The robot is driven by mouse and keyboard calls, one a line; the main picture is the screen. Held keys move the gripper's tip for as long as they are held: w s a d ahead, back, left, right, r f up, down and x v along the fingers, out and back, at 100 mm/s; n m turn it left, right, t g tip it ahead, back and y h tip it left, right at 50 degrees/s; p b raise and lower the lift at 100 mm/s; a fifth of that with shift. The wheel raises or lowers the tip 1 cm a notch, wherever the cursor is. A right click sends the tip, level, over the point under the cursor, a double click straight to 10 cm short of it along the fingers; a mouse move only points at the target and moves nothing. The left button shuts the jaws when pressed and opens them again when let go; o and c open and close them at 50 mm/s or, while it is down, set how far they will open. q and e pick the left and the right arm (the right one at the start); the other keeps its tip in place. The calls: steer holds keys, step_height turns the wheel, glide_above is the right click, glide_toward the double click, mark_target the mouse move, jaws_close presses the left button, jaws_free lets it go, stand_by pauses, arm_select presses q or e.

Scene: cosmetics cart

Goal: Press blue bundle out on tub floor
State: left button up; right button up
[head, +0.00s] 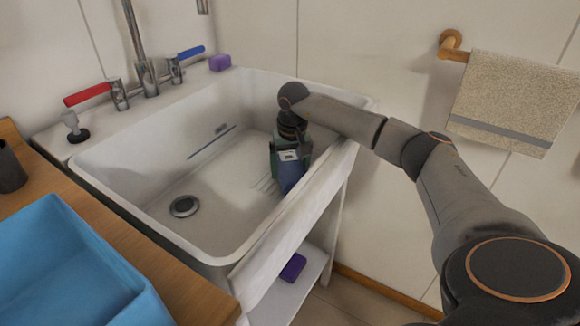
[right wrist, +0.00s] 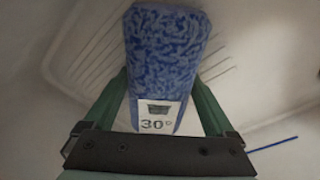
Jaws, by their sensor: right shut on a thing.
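The blue bundle (head: 289,178) is a textured blue cloth roll with a white "30°" label. It also shows in the right wrist view (right wrist: 165,50). My right gripper (head: 288,160) points down inside the white tub (head: 225,170), near its right wall. Its green fingers (right wrist: 163,100) are shut on the bundle, one on each side. The bundle's lower end is close to the tub floor; I cannot tell whether it touches. Ridges in the floor show around it in the wrist view. My left gripper is not in view.
The tub's drain (head: 184,206) lies on the floor left of the bundle, with clear floor between. Taps with a red handle (head: 88,94) and a blue handle (head: 190,52) stand on the back rim, beside a purple block (head: 219,62). A blue bin (head: 62,262) stands left.

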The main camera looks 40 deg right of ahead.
arm_select(q)
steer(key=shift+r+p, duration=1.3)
steer(key=shift+p, duration=0.05)
arm_select(e)
steer(key=shift+s+f, duration=0.25)
steer(key=shift+s, duration=0.05)
stand_by(3.3)
